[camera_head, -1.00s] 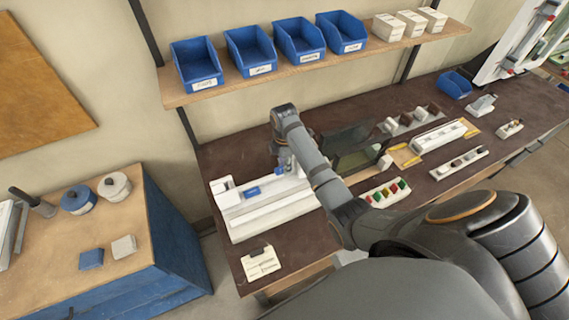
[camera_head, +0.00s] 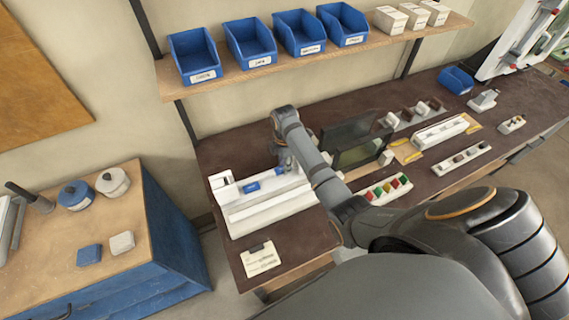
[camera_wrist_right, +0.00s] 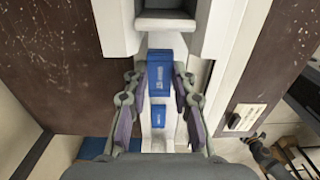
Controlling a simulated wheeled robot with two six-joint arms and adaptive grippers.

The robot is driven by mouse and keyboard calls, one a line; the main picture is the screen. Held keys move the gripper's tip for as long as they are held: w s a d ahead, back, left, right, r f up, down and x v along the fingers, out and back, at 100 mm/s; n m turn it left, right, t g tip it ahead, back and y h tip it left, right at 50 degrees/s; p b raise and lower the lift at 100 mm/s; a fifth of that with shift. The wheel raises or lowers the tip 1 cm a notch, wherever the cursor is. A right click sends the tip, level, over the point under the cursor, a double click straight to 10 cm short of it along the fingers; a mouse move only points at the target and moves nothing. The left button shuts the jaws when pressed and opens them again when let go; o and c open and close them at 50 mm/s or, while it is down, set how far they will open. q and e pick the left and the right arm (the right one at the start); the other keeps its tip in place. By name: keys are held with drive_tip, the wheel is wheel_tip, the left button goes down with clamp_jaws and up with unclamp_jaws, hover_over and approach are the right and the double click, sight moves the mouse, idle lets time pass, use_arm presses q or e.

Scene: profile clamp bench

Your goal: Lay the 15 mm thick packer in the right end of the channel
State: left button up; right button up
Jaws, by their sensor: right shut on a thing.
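The white channel fixture (camera_head: 275,205) lies at the left end of the dark bench. A blue packer (camera_head: 252,186) lies in the channel's left part; it also shows low in the right wrist view (camera_wrist_right: 158,118). My right gripper (camera_head: 284,168) is over the channel, to the right of that packer. In the right wrist view my right gripper (camera_wrist_right: 160,85) is shut on a second, larger-looking blue packer (camera_wrist_right: 160,72) with a pale label. That packer lines up with the channel; whether it touches the floor is unclear. Its thickness cannot be read. My left gripper is out of view.
A labelled card (camera_head: 261,259) lies on the bench in front of the channel. A dark clear-panelled screen (camera_head: 358,140) and a tray of coloured pieces (camera_head: 385,190) stand right of the arm. Blue bins (camera_head: 250,44) sit on the shelf above.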

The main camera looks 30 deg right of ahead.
drive_tip(key=shift+f+b, duration=0.5)
drive_tip(key=shift+f, duration=0.6)
drive_tip(key=shift+r, duration=0.1)
drive_tip(key=o, duration=0.9)
drive_tip(key=shift+c, duration=0.2)
wheel_tip(320, 180, up, 3)
drive_tip(key=p, duration=0.3)
drive_tip(key=shift+r+p, duration=0.15)
drive_tip(key=shift+p, duration=0.25)
drive_tip(key=shift+r+p, duration=0.4)
drive_tip(key=shift+r, duration=1.95)
